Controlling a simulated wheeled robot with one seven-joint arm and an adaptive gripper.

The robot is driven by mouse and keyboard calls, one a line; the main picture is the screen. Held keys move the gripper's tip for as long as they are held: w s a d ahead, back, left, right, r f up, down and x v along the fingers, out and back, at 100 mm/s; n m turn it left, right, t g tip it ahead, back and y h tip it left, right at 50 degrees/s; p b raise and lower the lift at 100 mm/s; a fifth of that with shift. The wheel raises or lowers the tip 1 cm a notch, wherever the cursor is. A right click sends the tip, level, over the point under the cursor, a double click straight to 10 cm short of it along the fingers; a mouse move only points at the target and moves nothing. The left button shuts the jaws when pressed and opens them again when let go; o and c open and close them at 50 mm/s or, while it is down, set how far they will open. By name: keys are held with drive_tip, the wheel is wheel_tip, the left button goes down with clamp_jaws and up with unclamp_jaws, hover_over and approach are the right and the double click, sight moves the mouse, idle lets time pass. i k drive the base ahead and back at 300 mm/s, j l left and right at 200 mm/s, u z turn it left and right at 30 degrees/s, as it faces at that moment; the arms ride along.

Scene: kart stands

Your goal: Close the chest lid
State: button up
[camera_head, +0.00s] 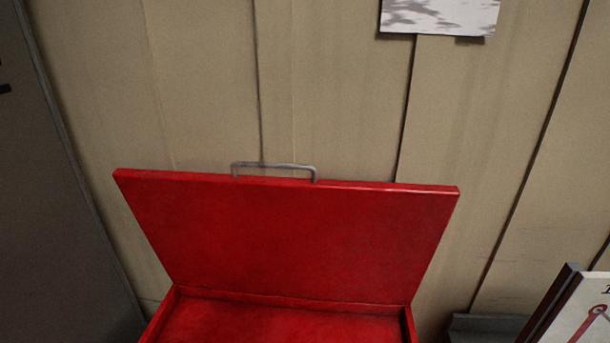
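The red chest (410,326) stands at the bottom middle of the head view, cut off by the lower edge. Its red lid (290,235) is open and stands up at the back, tilted away from me, with its inner face showing. A grey metal handle (274,166) sticks up from the middle of the lid's top edge. The part of the chest's inside that shows looks empty. My gripper is not in view.
A beige panelled wall (340,90) rises behind the chest. A dark grey panel (50,200) stands at the left. A framed sign (585,310) and a grey object (485,328) are at the lower right. A paper (440,15) hangs on the wall.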

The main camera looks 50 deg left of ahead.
sight(371, 242)
drive_tip(key=u, duration=2.1)
